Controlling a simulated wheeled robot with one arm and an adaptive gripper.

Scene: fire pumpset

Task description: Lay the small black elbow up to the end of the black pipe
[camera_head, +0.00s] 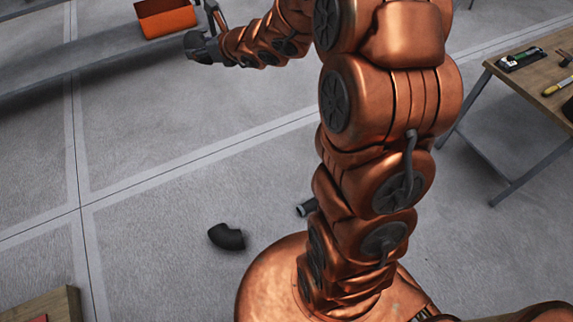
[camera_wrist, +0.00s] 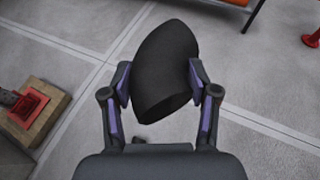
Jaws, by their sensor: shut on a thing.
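My gripper (camera_wrist: 158,84) is shut on a black elbow (camera_wrist: 166,52), with one finger on each side of it. The elbow's dark open end faces toward the wrist camera. In the head view my gripper (camera_head: 210,32) is at the top left, well above the floor; the elbow is hard to make out there. Another black elbow (camera_head: 227,237) lies on the floor near my base. A short dark pipe end (camera_head: 306,207) shows beside my arm; the rest of the pipe is hidden behind the arm.
An orange bin (camera_head: 166,19) sits at the upper left, near my gripper. A wooden table (camera_head: 535,75) with tools stands at the right. A wooden block (camera_wrist: 42,115) with a red part is at the left in the wrist view.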

